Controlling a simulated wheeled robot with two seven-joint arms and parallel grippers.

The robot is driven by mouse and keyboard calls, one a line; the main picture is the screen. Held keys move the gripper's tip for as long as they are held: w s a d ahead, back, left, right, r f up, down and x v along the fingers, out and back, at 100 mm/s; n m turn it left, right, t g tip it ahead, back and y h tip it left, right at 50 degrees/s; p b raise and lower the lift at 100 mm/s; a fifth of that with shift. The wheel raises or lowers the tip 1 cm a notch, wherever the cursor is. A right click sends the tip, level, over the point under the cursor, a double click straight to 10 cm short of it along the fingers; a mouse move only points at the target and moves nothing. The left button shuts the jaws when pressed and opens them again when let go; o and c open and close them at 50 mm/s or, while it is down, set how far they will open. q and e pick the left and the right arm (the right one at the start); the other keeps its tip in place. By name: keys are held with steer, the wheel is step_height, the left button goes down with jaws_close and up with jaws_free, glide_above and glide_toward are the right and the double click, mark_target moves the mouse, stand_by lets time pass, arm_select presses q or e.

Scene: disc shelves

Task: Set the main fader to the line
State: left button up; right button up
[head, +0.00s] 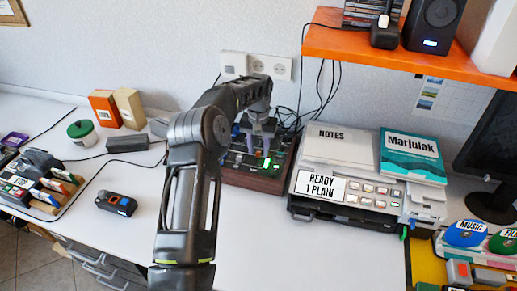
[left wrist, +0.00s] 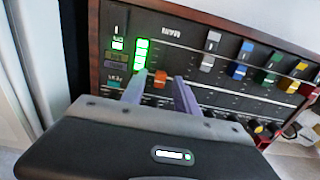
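The mixer panel (head: 255,182) stands on the desk with a dark wooden frame, left of the printer. In the left wrist view, an orange fader cap (left wrist: 160,79) sits in a slot below upside-down lettering that seems to read MAIN (left wrist: 172,33). A lit green level meter (left wrist: 142,50) is left of it. My left gripper (left wrist: 160,84) is over the panel, its two fingers apart on either side of the orange cap, with gaps visible. In the head view my left gripper (head: 260,126) hides part of the mixer. I cannot make out the target line. My right gripper is out of view.
A printer (head: 345,190) stands close right of the mixer. An orange shelf (head: 400,55) overhangs at upper right. Cables run behind the mixer. The front desk is clear.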

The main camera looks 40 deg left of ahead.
mark_target(258, 152)
arm_select(q)
step_height(258, 152, up, 8)
steer(key=shift+f+b, duration=0.1)
steer(key=shift+b, duration=0.3)
stand_by(0.7)
